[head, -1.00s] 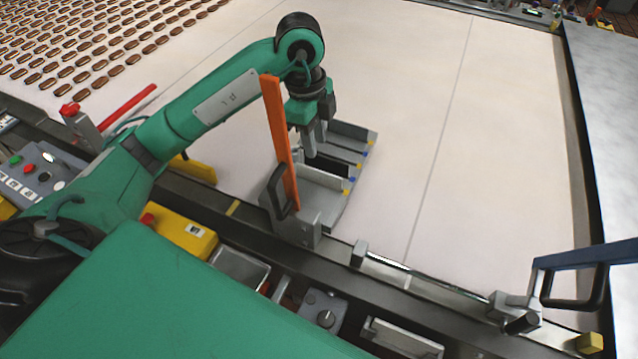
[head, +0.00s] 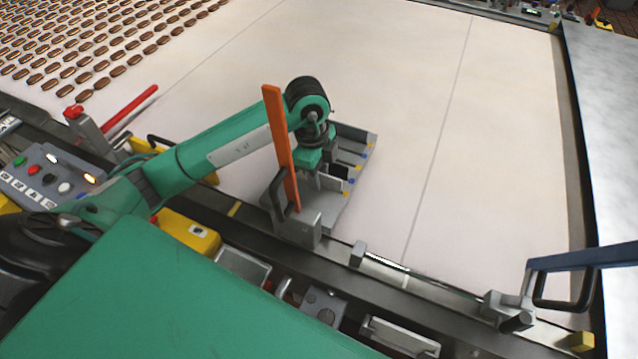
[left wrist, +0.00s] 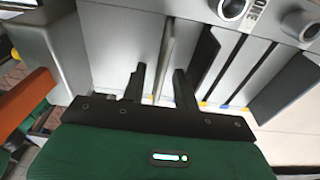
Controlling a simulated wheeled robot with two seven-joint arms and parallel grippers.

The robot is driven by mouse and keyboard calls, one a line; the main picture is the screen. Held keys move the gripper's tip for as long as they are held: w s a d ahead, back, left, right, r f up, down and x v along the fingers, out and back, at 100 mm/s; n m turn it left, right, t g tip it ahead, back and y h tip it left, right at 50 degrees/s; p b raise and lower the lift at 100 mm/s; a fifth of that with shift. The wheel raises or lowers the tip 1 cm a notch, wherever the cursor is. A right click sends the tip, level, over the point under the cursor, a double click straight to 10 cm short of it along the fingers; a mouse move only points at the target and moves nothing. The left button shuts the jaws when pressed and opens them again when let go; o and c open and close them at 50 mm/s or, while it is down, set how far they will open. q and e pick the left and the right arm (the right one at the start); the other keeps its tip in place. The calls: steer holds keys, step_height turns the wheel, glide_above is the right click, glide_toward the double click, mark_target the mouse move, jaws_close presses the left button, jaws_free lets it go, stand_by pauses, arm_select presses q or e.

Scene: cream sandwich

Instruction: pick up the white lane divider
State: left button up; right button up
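The white lane divider (left wrist: 168,50) stands on edge in a grey slotted tray (head: 365,137) on the pale belt. In the left wrist view, my left gripper (left wrist: 159,78) has one dark finger on each side of the divider. The fingers are apart, with gaps showing between them and the divider. In the head view, my left gripper (head: 318,178) is down at the tray and hides most of the white divider. A black divider (left wrist: 207,55) stands just right of the fingers in the wrist view. My right gripper is not in view.
An upright orange bar (head: 281,140) with a dark handle stands close to my left wrist. A blue bar (head: 590,257) is at the right. Rows of brown biscuits (head: 105,45) lie at upper left. The belt right of the tray is clear.

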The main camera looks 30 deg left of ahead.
arm_select(q)
steer(key=shift+c, duration=0.4)
jaws_close()
